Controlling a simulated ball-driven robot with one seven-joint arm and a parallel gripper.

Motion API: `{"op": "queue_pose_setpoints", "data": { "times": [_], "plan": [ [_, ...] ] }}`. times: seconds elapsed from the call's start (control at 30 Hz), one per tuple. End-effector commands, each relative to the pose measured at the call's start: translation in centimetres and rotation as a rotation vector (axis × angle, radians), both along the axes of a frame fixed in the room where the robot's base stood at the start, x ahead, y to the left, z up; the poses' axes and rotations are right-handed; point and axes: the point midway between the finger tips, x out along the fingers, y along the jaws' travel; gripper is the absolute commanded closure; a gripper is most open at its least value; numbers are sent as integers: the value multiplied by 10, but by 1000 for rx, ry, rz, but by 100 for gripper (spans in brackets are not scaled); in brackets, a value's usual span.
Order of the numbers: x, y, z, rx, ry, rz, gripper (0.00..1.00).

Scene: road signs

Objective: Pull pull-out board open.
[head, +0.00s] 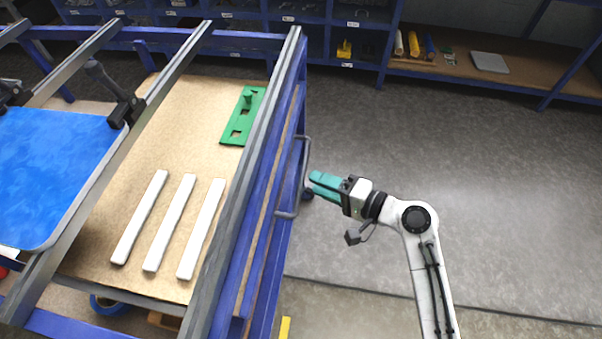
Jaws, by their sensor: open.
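The pull-out board (175,115) is a tan wooden panel inside the blue metal frame, under grey rails. A grey bar handle (305,160) stands out from the frame's right side. My gripper (312,183) has teal fingers and is open. It points left at the handle, with its fingertips close to the bar. I cannot tell whether they touch it or straddle it. Three white bars (170,225) and a green plate (243,116) with cutouts lie on the board.
A blue sign (55,165) is clamped on the rails at left. Blue shelving (345,45) with bins runs along the back, and a wooden shelf (440,60) at the back right holds several rolls and a grey plate. The grey floor (480,170) right of the frame is clear.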

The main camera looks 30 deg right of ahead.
Motion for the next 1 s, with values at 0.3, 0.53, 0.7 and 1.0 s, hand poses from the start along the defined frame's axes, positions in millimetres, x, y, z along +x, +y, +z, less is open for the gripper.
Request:
{"op": "queue_pose_setpoints", "data": {
  "times": [0.3,0.53,0.7,1.0],
  "plan": [
    [41,25,-9,0,1,1,60],
    [49,30,-11,-3,1,1,60],
    [49,30,-11,-3,1,1,60],
    [49,30,-11,-3,1,1,84]
  ]
}}
